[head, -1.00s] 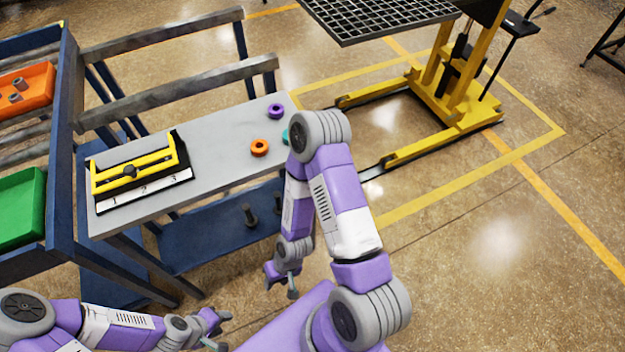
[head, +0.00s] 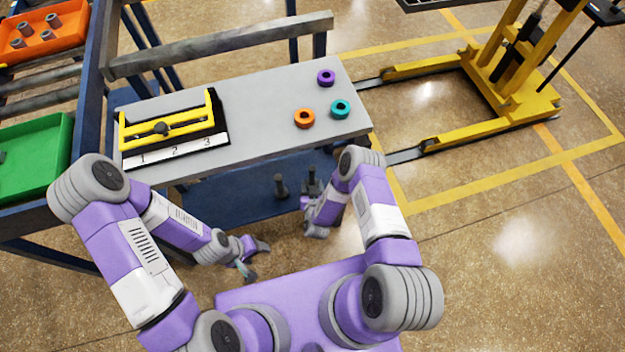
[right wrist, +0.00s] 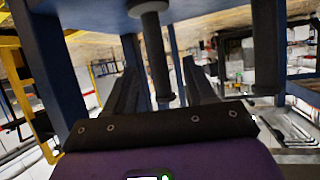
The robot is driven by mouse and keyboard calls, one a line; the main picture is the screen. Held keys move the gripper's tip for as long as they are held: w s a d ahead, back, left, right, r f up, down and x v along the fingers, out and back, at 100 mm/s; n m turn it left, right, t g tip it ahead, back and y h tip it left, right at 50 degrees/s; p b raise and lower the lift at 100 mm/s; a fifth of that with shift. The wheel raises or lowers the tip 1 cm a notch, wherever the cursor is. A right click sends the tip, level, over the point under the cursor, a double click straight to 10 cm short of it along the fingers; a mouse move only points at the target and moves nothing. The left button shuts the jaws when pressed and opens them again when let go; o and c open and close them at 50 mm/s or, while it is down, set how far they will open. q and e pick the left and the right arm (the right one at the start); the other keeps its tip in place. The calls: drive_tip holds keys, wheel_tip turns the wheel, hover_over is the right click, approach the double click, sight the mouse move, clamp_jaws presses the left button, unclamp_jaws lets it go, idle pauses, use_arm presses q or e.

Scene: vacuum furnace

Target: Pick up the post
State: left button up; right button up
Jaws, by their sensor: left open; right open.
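Two dark posts stand upright on the blue lower shelf (head: 225,195) under the grey table: a left post (head: 281,186) and a right post (head: 311,178). In the right wrist view, which looks upside down, one post (right wrist: 156,60) with a round flange shows between the open fingers of my right gripper (right wrist: 160,72); a second dark post (right wrist: 266,45) is off to the right. I see no finger touching the post. In the head view my right gripper (head: 309,203) is close to the posts, its fingers unclear. My left gripper (head: 250,260) is open and empty, before the table.
The tabletop (head: 265,110) holds a yellow-framed fixture (head: 170,125) with a numbered strip, and orange (head: 304,118), teal (head: 340,109) and purple (head: 326,77) rings. An orange bin (head: 60,45) with grey cylinders and a green bin (head: 35,160) stand left. A yellow lift (head: 480,130) stands right.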

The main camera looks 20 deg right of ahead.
drive_tip(key=shift+w+d+f+t+h, duration=0.25)
drive_tip(key=shift+w+f+t+h, duration=0.05)
drive_tip(key=shift+w, duration=0.2)
drive_tip(key=b+x, duration=0.1)
drive_tip(key=x, duration=0.1)
drive_tip(key=b+x, duration=0.1)
drive_tip(key=x, duration=0.1)
drive_tip(key=b+x, duration=0.1)
drive_tip(key=x, duration=0.1)
drive_tip(key=shift+w+d+r, duration=0.1)
drive_tip(key=shift+w+r, duration=0.1)
drive_tip(key=shift+w, duration=0.25)
drive_tip(key=shift+r, duration=0.1)
clamp_jaws()
